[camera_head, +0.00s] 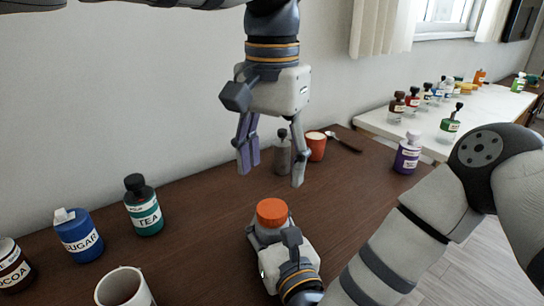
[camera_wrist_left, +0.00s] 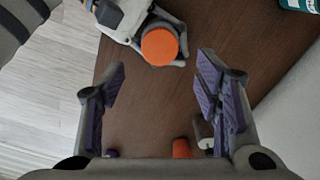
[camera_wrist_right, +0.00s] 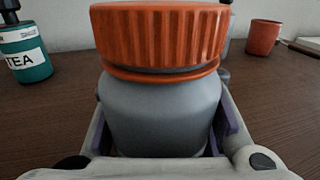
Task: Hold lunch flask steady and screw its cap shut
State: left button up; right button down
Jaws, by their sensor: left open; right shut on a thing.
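The lunch flask is a grey body (camera_wrist_right: 160,115) with a ribbed orange cap (camera_head: 271,212) on top. It stands upright on the dark wooden table (camera_head: 205,220). The cap fills the upper part of the right wrist view (camera_wrist_right: 160,35), with a thin orange ring below it. My right gripper (camera_head: 272,238) is shut on the flask body, its fingers on both sides. My left gripper (camera_head: 271,175) is open and empty, pointing down above and behind the cap. In the left wrist view the cap (camera_wrist_left: 159,47) lies ahead, beyond the fingertips. Whether the cap is fully seated cannot be told.
A tea bottle (camera_head: 143,207), sugar bottle (camera_head: 77,236), cocoa jar (camera_head: 13,267) and white mug (camera_head: 122,289) stand at the left. A grey bottle (camera_head: 283,155) and orange cup (camera_head: 316,147) stand behind; a purple bottle (camera_head: 407,154) is at right. The wall is close behind.

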aim_at(272, 208)
pick_arm(q)
notch_tip(272, 208, down, 8)
jog(key=shift+r, duration=0.25)
jog(key=shift+c, duration=0.2)
jog(key=c, duration=1.2)
jog(key=o, duration=1.4)
notch_tip(272, 208, up, 12)
jog(key=shift+r, duration=0.1)
